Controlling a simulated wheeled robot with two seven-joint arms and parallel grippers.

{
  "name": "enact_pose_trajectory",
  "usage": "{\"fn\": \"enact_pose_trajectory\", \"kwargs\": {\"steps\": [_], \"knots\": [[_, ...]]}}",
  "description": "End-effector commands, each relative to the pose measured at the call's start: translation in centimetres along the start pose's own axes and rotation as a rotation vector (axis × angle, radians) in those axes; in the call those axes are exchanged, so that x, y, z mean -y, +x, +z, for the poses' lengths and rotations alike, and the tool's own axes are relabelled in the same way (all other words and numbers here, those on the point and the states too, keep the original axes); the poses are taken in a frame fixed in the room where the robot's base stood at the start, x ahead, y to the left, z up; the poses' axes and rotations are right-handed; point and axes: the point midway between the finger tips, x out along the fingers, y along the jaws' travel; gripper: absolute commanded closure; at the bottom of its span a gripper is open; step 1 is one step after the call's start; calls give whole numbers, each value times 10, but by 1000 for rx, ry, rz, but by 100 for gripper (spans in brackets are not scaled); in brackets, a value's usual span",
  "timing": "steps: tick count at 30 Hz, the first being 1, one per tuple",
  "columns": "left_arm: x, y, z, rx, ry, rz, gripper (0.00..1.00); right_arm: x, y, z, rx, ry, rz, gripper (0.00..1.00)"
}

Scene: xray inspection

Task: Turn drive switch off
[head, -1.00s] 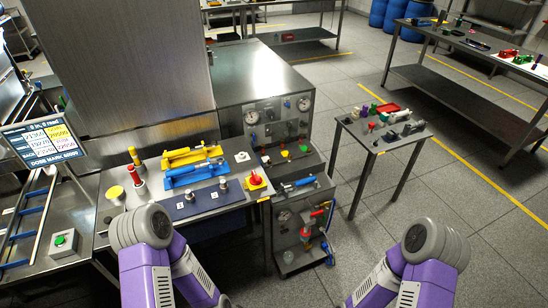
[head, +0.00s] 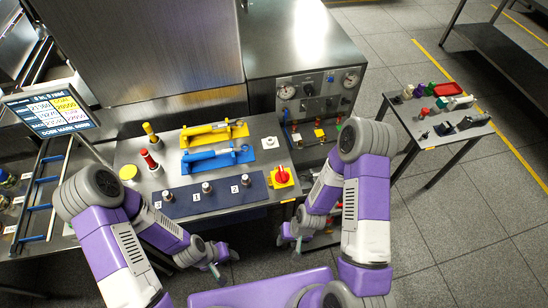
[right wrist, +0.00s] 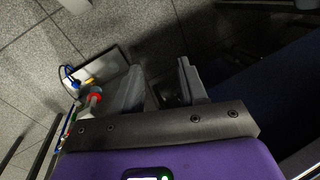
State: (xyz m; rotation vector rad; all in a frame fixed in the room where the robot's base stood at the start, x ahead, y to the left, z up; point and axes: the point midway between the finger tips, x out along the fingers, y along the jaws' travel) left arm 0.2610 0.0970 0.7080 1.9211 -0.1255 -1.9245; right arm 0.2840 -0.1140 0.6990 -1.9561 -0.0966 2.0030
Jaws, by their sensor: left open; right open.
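A red rotary knob on a yellow base (head: 282,176) sits at the right front corner of the steel bench. No label reading "drive" can be made out on it. Three silver knobs (head: 207,188) stand in a row on a dark blue panel left of it, beside small number tags. My left gripper (head: 222,264) is open and empty, low in front of the bench. My right gripper (head: 291,241) is open, in front of and below the red knob, apart from it. In the right wrist view its open jaws (right wrist: 158,88) hold nothing.
Yellow and blue clamp-like tools (head: 213,134) lie behind the panel. A screen (head: 48,113) stands at left. A gauge cabinet (head: 318,90) stands behind the right arm. A small side table (head: 440,130) with parts is at right. Floor between the bench and side table is clear.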

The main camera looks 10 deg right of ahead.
Motion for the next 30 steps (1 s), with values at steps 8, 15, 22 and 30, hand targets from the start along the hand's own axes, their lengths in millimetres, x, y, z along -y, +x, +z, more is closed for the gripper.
{"fn": "enact_pose_trajectory", "kwargs": {"steps": [8,15,22,30], "knots": [[-36,-96,4,0,1,1,57,21,-104,-49,13,-73,110,57],[-47,-124,5,-1,2,1,57,47,-174,-130,-4,-164,231,57],[-45,-121,5,0,0,0,57,77,-215,-174,-17,-219,284,57],[-45,-120,5,0,1,0,57,75,-199,-180,-14,-225,292,57]]}}
